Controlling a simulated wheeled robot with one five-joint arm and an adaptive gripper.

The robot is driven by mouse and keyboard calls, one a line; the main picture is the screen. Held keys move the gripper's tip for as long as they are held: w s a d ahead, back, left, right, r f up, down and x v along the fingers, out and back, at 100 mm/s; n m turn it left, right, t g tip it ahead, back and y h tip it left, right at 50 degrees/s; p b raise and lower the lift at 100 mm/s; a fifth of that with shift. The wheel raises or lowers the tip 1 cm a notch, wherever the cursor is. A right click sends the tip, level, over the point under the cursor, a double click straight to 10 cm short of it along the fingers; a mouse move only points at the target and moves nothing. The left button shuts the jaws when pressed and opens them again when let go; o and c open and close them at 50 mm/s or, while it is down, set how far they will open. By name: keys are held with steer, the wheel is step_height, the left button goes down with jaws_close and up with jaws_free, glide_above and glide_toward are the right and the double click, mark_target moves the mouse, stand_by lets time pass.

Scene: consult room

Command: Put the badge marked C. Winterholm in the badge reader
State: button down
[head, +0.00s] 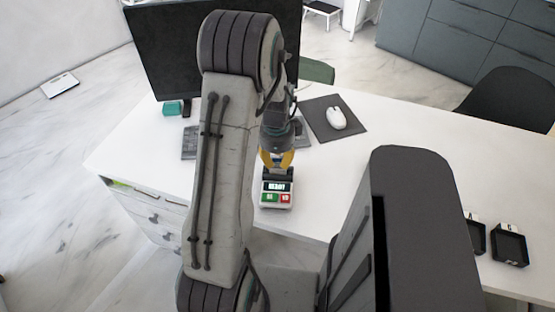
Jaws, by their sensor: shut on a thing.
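The badge reader (277,199) is a small pale box with a lit display and a green and a red button. It stands near the front edge of the white desk. My gripper (277,167), with yellow fingers, is just behind and above the reader's display. It is shut on a thin item, which I take to be the badge. The item is mostly hidden by the fingers and the dark back of the reader. I cannot read any name, nor tell whether the item is in the reader.
A monitor (160,50), a partly covered keyboard (189,143) and a white mouse (336,118) on a dark pad (316,116) stand behind. Dark trays (510,246) lie at the right of the desk (410,125). A dark chair (512,95) is beyond.

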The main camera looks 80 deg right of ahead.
steer(key=shift+f+b, duration=0.7)
stand_by(0.4)
steer(key=c, duration=0.8)
jaws_free()
steer(key=shift+o, duration=0.2)
steer(key=shift+r, duration=0.1)
steer(key=shift+r+p, duration=2.5)
steer(key=shift+r, duration=0.95)
